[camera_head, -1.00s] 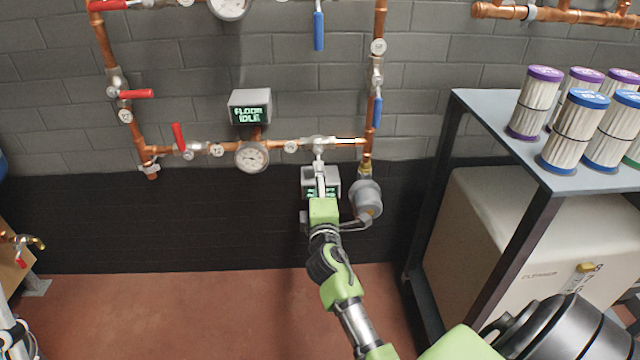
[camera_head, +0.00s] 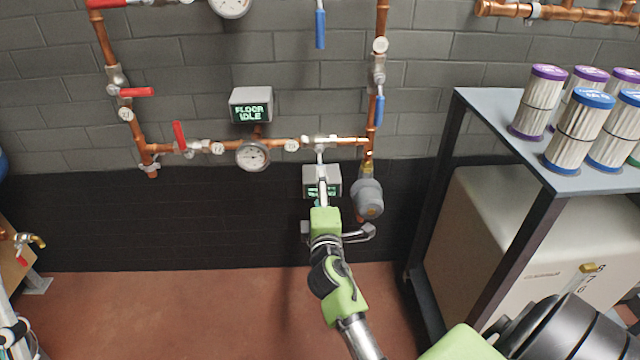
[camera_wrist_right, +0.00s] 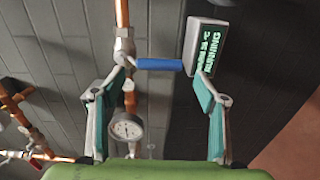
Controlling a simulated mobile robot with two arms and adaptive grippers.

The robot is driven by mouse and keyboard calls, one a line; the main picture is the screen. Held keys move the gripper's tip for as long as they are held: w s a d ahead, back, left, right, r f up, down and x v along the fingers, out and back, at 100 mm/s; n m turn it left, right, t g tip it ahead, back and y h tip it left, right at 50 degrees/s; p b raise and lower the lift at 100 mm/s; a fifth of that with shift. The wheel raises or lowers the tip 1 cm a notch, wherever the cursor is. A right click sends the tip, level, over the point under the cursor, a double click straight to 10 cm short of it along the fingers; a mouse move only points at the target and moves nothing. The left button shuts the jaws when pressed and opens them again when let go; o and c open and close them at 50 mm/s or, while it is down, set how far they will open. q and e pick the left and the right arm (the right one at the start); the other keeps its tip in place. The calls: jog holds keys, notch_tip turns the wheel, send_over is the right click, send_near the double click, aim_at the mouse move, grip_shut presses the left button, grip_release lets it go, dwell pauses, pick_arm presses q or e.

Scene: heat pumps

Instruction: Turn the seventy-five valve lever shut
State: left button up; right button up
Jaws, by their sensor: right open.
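A valve (camera_head: 319,141) sits on the lower horizontal copper pipe. Its blue lever (camera_wrist_right: 160,64) shows in the right wrist view, standing across the pipe and pointing toward a display box. In the head view my right gripper hides most of this lever. My right gripper (camera_wrist_right: 160,88) is open, with one finger on each side of the lever's picture and clear space between them. I cannot tell whether a finger touches the lever. The round tag (camera_head: 291,146) beside the valve is too small to read, so I cannot confirm seventy-five.
The display box (camera_wrist_right: 208,48) reads RUNNING and is close to one finger. A gauge (camera_head: 253,156), red levers (camera_head: 180,136) and another blue lever (camera_head: 379,109) are on nearby pipes. A grey cylinder (camera_head: 368,198) hangs right of my gripper. A shelf (camera_head: 500,125) with filters stands right.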

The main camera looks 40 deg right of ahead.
jog(key=v, duration=0.4)
jog(key=shift+s, duration=0.1)
dwell(0.3)
